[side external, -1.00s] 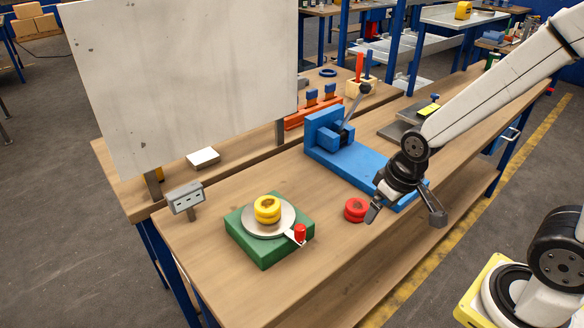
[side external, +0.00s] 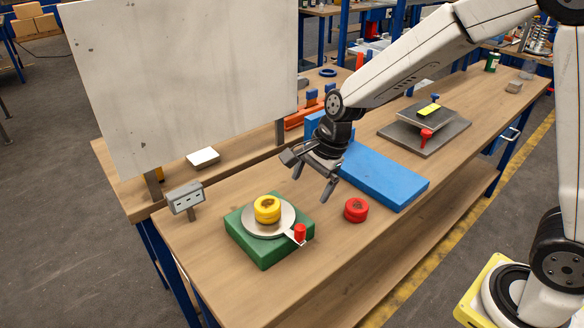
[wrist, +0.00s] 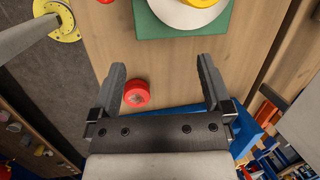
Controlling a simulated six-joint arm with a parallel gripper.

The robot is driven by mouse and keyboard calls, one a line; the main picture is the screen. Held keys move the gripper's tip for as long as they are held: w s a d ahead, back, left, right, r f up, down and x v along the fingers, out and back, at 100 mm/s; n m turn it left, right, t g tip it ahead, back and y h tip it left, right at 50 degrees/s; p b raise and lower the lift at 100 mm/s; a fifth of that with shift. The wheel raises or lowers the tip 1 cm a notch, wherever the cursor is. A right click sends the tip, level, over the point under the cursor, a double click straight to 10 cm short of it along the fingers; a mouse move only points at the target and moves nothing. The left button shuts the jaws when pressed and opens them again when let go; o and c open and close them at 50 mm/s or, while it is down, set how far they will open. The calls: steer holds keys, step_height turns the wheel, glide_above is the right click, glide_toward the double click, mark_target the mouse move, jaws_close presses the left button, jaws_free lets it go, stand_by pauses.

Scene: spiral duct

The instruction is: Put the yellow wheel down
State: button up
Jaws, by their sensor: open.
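The yellow wheel (side external: 267,208) sits on a round grey plate (side external: 258,226) on a green block (side external: 270,256) at the front left of the bench. Only its edge shows at the top of the wrist view (wrist: 200,2). My gripper (side external: 312,188) is open and empty, above the bench to the right of and behind the yellow wheel, apart from it. Both fingers (wrist: 160,75) show spread in the wrist view, with nothing between their tips.
A red wheel (side external: 355,210) lies on the bench right of the green block. A red knob (side external: 300,233) stands on the plate's arm. A blue fixture (side external: 385,178) is behind. A large grey panel (side external: 185,80) stands at the back left. Bench wood in front is clear.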

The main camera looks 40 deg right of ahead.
mark_target(267, 204)
steer(key=w+a+r+m+y, duration=0.1)
steer(key=w+a+m, duration=0.3)
steer(key=m, duration=0.2)
steer(key=shift+w+a+m+y, duration=0.3)
steer(key=shift+f, duration=0.1)
steer(key=shift+x, duration=1.2)
steer(key=shift+x, duration=2.55)
steer(key=c, duration=1.3)
